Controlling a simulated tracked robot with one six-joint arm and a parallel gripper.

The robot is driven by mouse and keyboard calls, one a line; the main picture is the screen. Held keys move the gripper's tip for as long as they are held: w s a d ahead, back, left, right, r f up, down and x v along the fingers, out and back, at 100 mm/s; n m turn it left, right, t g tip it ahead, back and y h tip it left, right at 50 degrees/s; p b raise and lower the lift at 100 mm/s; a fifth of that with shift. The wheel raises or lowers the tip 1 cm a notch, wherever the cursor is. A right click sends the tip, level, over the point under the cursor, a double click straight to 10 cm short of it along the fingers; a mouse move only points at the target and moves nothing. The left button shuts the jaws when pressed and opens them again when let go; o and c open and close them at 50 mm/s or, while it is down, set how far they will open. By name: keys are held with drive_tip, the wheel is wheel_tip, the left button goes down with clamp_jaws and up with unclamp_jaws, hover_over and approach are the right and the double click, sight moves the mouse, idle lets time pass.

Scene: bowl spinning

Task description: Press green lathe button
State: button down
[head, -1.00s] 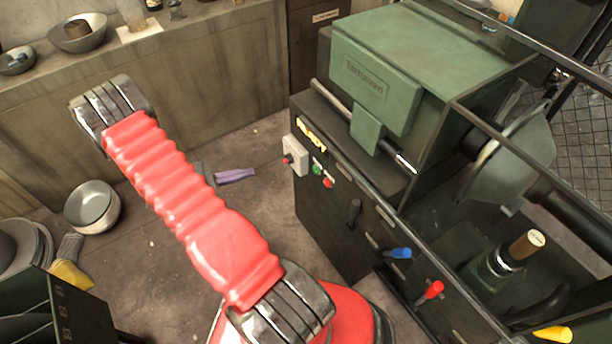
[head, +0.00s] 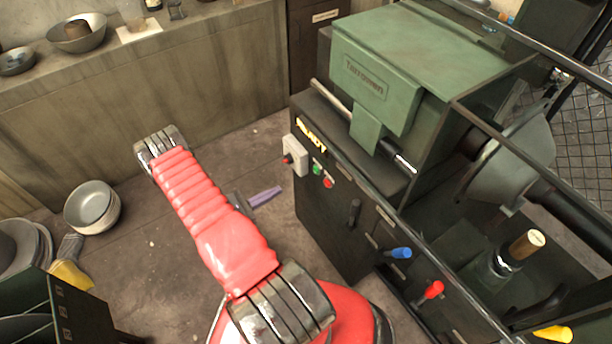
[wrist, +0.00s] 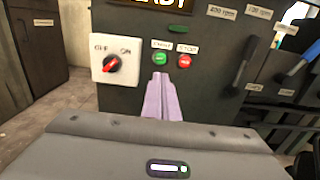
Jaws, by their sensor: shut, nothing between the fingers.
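The green button (head: 317,169) is on the dark front panel of the lathe (head: 330,225), up and to the left of a red button (head: 328,182). In the wrist view the green button (wrist: 161,57) shows whole, with the red button (wrist: 184,61) right beside it. My gripper (head: 280,189) has purple fingers and is shut and empty, in the open space left of the panel and apart from it in the head view. In the wrist view my gripper's fingertips (wrist: 160,75) point at the panel, just below the green button.
A white switch box (wrist: 115,58) with a red knob sits left of the buttons. Blue (head: 400,253) and red (head: 433,290) levers stick out of the lathe at right.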

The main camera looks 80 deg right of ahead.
sight(314, 171)
drive_tip(key=x, duration=1.4)
idle(0.6)
